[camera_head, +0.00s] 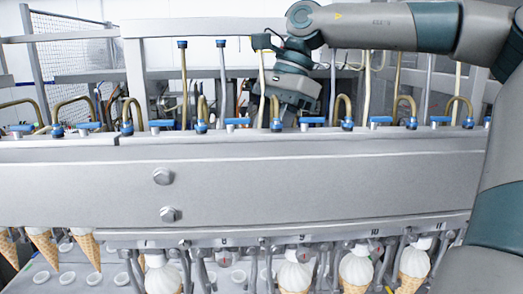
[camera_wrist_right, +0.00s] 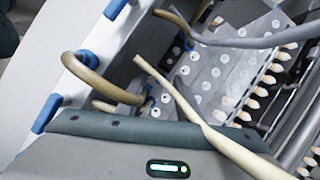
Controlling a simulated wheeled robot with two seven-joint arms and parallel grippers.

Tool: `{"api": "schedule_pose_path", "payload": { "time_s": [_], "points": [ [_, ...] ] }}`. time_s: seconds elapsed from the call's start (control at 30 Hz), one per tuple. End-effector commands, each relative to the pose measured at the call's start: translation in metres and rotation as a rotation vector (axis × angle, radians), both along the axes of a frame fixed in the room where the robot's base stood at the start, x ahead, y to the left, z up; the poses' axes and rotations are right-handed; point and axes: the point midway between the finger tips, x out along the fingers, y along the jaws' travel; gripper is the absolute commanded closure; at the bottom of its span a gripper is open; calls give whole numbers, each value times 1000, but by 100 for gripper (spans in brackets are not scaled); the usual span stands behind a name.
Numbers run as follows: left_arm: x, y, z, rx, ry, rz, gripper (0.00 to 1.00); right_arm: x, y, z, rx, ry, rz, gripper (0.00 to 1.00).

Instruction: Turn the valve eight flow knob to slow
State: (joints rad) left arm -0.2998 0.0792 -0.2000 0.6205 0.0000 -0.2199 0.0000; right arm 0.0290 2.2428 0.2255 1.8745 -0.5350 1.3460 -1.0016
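A row of blue lever knobs with gold pipes lines the top of the grey metal beam. The blue knob (camera_head: 237,121) roughly in line above the number 8 label (camera_head: 224,240) appears to be valve eight's; its lever lies about level. My right arm reaches in from the right, and my right gripper (camera_head: 285,112) points down behind the beam, to the right of that knob and apart from it. Its fingertips are hidden in the head view. The right wrist view shows the gripper body with a green light, but no fingers I can make out. My left gripper is not in view.
Bent gold pipes (camera_head: 203,108) and tall upright tubes (camera_head: 184,85) stand close around the right gripper. Ice cream cones (camera_head: 163,275) hang below the beam (camera_head: 330,190). The right wrist view shows a blue lever (camera_wrist_right: 47,113), a gold pipe (camera_wrist_right: 95,80) and a pale tube (camera_wrist_right: 205,125).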

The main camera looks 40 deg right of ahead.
Motion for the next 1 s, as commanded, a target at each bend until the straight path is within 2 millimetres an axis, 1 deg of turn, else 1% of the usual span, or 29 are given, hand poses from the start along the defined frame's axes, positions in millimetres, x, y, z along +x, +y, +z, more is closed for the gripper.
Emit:
{"api": "schedule_pose_path", "payload": {
  "time_s": [0.07, 0.1, 0.17, 0.2, 0.23, 0.47, 0.57, 0.7, 0.8, 1.0],
  "points": [
    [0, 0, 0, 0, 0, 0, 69, 0, 0, 0, 0, 0, 0, 67],
    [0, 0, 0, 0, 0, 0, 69, 0, 0, 0, 0, 0, 0, 72],
    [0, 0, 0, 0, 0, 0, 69, 0, 0, 0, 0, 0, 0, 87],
    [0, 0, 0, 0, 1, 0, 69, 0, 0, 0, 0, 0, 0, 96],
    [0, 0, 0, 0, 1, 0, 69, 0, 0, 0, 0, 0, 0, 100],
    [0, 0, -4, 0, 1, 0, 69, 0, 0, -1, -1, -2, -14, 100],
    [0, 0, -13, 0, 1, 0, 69, 0, 0, -3, -3, -3, -54, 100],
    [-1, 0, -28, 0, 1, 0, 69, -1, 1, -4, -4, -4, -147, 100],
    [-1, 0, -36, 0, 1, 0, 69, -2, 1, -3, -4, -4, -213, 100],
    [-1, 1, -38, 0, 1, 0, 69, -3, 1, 1, -1, -1, -266, 100]
  ]
}}
